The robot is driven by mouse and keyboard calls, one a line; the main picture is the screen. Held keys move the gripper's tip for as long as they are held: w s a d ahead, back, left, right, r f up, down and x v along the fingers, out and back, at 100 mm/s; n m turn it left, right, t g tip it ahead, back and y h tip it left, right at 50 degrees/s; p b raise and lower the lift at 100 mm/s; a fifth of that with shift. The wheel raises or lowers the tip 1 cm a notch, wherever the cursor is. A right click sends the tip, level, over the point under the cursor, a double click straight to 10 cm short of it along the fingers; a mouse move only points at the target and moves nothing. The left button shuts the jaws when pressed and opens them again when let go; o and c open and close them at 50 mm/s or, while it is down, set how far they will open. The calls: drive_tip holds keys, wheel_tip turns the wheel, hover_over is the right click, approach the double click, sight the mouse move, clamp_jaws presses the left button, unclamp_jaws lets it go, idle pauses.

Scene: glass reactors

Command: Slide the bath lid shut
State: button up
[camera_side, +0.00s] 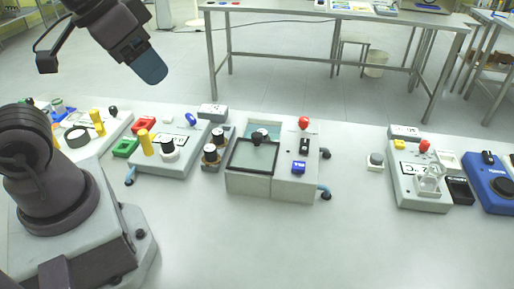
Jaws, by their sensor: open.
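The bath (245,186) is a pale grey box at the middle of the bench. Its lid (252,157) is a flat pane with a dark frame. The lid lies over the front part of the bath's top, with a small dark handle at its back edge. Behind that edge an opening with a light interior (264,132) shows. My gripper (151,70) is high at the upper left, with blue fingertips, well apart from the bath and lid. It is open and I see nothing held in it.
Right of the lid stand a red knob (304,122) and a blue switch (299,167). Black-topped jars (211,155) sit close on the left, beside another panel (178,163). A grey device (418,182) is farther right. The bench in front is clear.

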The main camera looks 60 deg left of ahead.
drive_tip(key=w+a+f+n+g, duration=0.1)
drive_tip(key=w+f+g, duration=0.15)
drive_tip(key=w, duration=0.35)
drive_tip(key=w+a+f+n+g, duration=0.1)
drive_tip(key=w+f+g, duration=0.1)
drive_tip(key=w+f, duration=0.25)
drive_tip(key=n, duration=0.3)
approach(257, 134)
drive_tip(key=shift+g, duration=0.45)
drive_tip(key=f, duration=0.9)
drive_tip(key=shift+w+f, duration=0.2)
drive_tip(key=shift+w, duration=0.15)
